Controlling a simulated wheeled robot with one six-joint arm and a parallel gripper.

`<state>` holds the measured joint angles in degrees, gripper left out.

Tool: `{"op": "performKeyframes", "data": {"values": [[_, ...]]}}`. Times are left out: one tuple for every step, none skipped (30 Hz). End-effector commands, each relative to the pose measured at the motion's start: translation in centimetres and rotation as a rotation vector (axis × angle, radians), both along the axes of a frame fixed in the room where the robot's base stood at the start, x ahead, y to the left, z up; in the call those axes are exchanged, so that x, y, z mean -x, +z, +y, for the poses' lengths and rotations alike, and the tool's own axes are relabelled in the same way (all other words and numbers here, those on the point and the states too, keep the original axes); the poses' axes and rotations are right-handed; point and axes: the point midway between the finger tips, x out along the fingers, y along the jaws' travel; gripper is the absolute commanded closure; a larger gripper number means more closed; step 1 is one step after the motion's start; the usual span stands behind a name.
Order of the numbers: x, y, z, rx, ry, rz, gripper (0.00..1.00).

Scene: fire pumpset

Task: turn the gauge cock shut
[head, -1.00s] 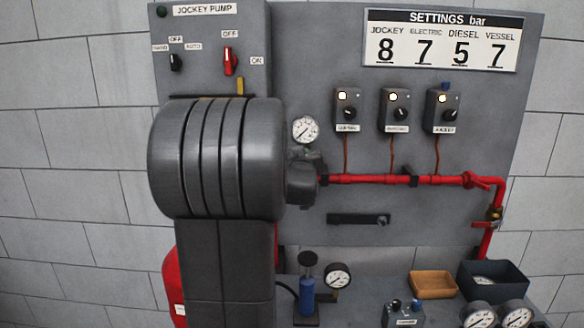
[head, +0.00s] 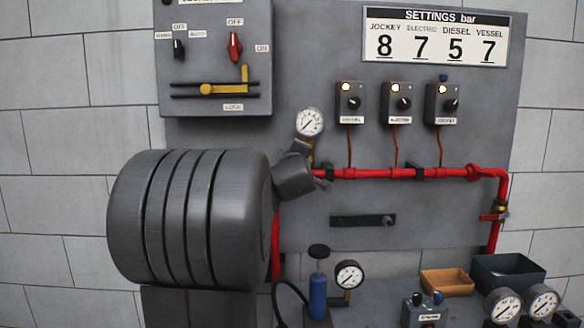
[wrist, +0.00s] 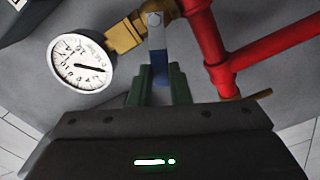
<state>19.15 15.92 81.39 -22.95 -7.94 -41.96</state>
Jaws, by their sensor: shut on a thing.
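The gauge cock (wrist: 125,35) is a brass fitting between a round white gauge (wrist: 82,62) and the red pipe (wrist: 205,40) in the wrist view. Its lever (wrist: 158,62) has a pale metal top and a blue grip. My gripper (wrist: 160,84) has green fingers, shut around the lever's blue grip. In the head view the gauge (head: 309,122) stands above the red pipe (head: 390,173), and my gripper (head: 318,181) is just below it. My wrist hides most of the cock and the lever there.
A jockey pump box (head: 215,60) with a yellow lock bar (head: 225,89) is above my arm. Three switch boxes (head: 396,103) are to the right, wired to the pipe. A bench below holds a blue hand pump (head: 318,290), a wooden tray (head: 447,282) and a dark bin (head: 507,270).

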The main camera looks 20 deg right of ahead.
Motion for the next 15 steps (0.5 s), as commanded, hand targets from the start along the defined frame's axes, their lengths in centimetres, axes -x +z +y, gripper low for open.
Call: {"op": "performKeyframes", "data": {"values": [[0.0,-0.9,0.1,0.043,0.000,0.011,1.00],[0.0,-1.0,0.1,0.069,0.000,0.018,1.00],[0.0,-1.2,0.1,0.101,0.001,0.029,1.00],[0.0,-1.3,0.2,0.126,0.000,0.036,1.00],[0.0,-1.4,0.2,0.150,0.000,0.043,1.00],[0.0,-1.5,0.2,0.180,0.000,0.052,1.00],[-0.1,-1.6,0.3,0.203,0.000,0.058,1.00],[-0.1,-1.7,0.3,0.223,0.000,0.064,1.00],[-0.1,-1.8,0.3,0.250,0.000,0.072,1.00],[-0.1,-1.9,0.3,0.269,0.000,0.077,1.00],[-0.1,-1.9,0.3,0.286,0.000,0.082,1.00],[-0.1,-2.0,0.3,0.308,0.000,0.089,1.00],[-0.1,-2.1,0.3,0.324,0.000,0.093,1.00],[-0.1,-2.1,0.3,0.339,0.000,0.098,1.00],[-0.1,-2.2,0.4,0.357,0.000,0.103,1.00]]}}
